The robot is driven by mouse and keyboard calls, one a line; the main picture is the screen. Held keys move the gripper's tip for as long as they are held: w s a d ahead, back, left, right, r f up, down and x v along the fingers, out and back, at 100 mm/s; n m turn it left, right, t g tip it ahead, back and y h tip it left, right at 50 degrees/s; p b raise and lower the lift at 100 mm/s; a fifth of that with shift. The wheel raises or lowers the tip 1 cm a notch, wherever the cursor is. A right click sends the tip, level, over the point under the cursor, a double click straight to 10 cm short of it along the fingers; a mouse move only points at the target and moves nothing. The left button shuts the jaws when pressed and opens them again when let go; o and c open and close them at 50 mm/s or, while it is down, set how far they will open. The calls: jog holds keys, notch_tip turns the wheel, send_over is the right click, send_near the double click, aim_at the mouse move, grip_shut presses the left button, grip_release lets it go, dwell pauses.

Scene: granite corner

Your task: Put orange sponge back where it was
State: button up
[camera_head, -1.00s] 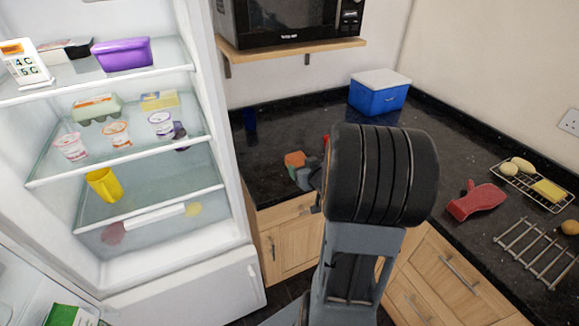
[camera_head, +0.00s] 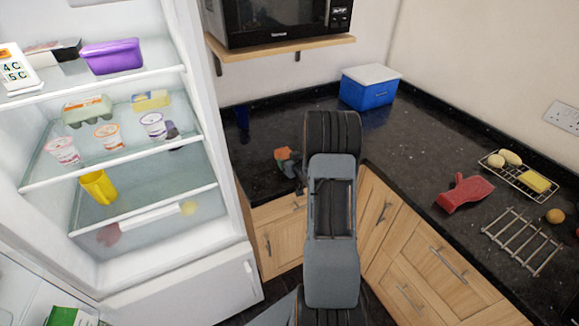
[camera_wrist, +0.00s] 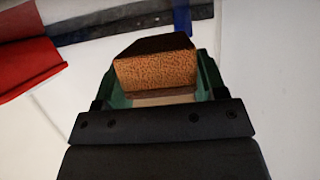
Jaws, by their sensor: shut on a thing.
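The orange sponge (camera_wrist: 155,72) is a block with a speckled orange face and a dark top. In the wrist view it sits between the green fingers of my gripper (camera_wrist: 160,88), which is shut on it. In the head view the sponge (camera_head: 283,153) shows small, left of my arm, in front of the dark worktop. My gripper (camera_head: 290,166) is partly hidden there by my own arm. I cannot tell whether the sponge touches the worktop.
The open fridge (camera_head: 120,220) stands on the left. A blue cool box (camera_head: 369,90) stands in the corner. A red object (camera_head: 463,193), a wire rack (camera_head: 520,180) and a slatted rack (camera_head: 522,242) are on the right.

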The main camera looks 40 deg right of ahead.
jog(key=shift+f+p, duration=0.45)
jog(key=shift+f, duration=1.05)
jog(key=shift+f, duration=0.1)
jog(key=o, duration=0.9)
